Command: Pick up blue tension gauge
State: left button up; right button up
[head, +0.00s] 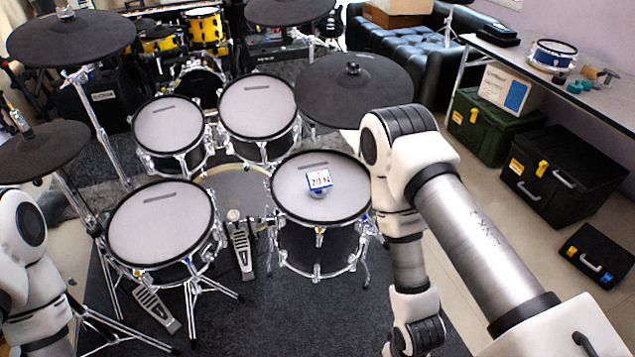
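The blue tension gauge (319,180) is a small device with a blue-edged white display and a round grey part below it. It rests on the grey mesh head of the front right drum (325,207), a little above the middle of the pad. My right arm reaches down past the drum's right side and leaves the picture at the bottom. My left arm stands at the left edge. Neither gripper shows in this view. Nothing covers the gauge.
Other mesh drums (160,222) stand left of and behind this drum. Black cymbal pads (355,88) hang above. Pedals (243,250) and stand legs crowd the rug. Cases (560,160) line the right floor. A table (600,100) holds a small blue drum (553,55).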

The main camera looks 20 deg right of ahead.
aim_at(319, 180)
jog(key=i+l+u, duration=0.15)
jog(key=l, duration=0.8)
jog(key=i+l+u, duration=0.2)
jog(key=l, duration=0.8)
jog(key=i+l+u, duration=0.15)
jog(key=l, duration=0.85)
jog(key=i+l+u, duration=0.15)
jog(key=l, duration=0.85)
jog(key=i+l, duration=0.15)
jog(key=l, duration=0.2)
jog(key=i+l+u, duration=0.1)
jog(key=l, duration=0.2)
jog(key=i, duration=0.05)
